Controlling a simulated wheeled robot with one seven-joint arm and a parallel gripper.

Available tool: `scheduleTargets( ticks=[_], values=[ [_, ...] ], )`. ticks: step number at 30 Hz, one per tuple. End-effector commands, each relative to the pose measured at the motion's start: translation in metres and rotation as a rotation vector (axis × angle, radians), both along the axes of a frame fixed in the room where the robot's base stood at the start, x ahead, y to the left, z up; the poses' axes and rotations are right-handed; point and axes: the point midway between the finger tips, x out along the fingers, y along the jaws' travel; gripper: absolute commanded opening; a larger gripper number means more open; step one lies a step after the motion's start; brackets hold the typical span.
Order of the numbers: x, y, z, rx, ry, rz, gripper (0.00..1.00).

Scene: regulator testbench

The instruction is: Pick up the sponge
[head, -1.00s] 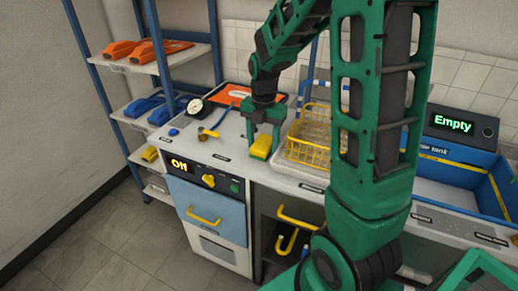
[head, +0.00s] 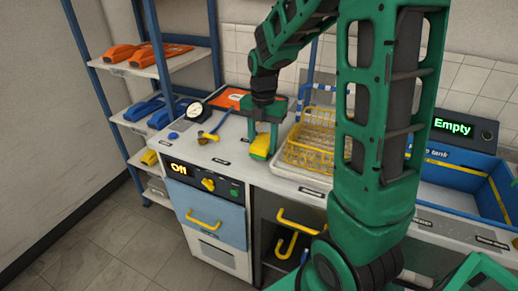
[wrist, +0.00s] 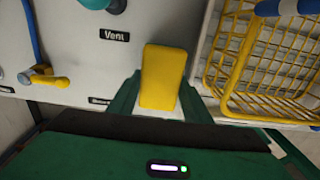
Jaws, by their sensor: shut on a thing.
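The sponge (head: 260,146) is a yellow block with a green layer on its side. It is at the counter's front part, left of the yellow wire basket. My green gripper (head: 263,139) points down over it, with a finger on each side. In the wrist view the sponge (wrist: 162,77) lies between the two green fingers of my gripper (wrist: 158,98), and the gripper is shut on it. Whether the sponge touches the counter is hard to tell.
The yellow wire basket (head: 312,140) stands close to the right on a light tray. A pressure gauge (head: 195,110) and a yellow-handled fitting (head: 209,136) are at the left. A blue tank (head: 462,178) with an "Empty" display is at the far right. A shelf rack (head: 140,63) stands left.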

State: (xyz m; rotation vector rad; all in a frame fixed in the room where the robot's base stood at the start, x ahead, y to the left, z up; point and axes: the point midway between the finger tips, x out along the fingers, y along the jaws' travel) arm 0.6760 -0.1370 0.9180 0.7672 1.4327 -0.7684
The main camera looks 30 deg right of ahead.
Motion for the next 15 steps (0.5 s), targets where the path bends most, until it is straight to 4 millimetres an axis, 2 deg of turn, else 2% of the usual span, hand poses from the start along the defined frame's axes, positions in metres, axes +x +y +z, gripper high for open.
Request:
scheduleTargets(
  ticks=[3, 15],
  values=[
    [0.001, 0.0, 0.023, -0.001, -0.006, 0.0, 0.23],
    [-0.032, 0.077, 0.069, 0.0, -0.004, 0.004, 0.23]
  ],
)
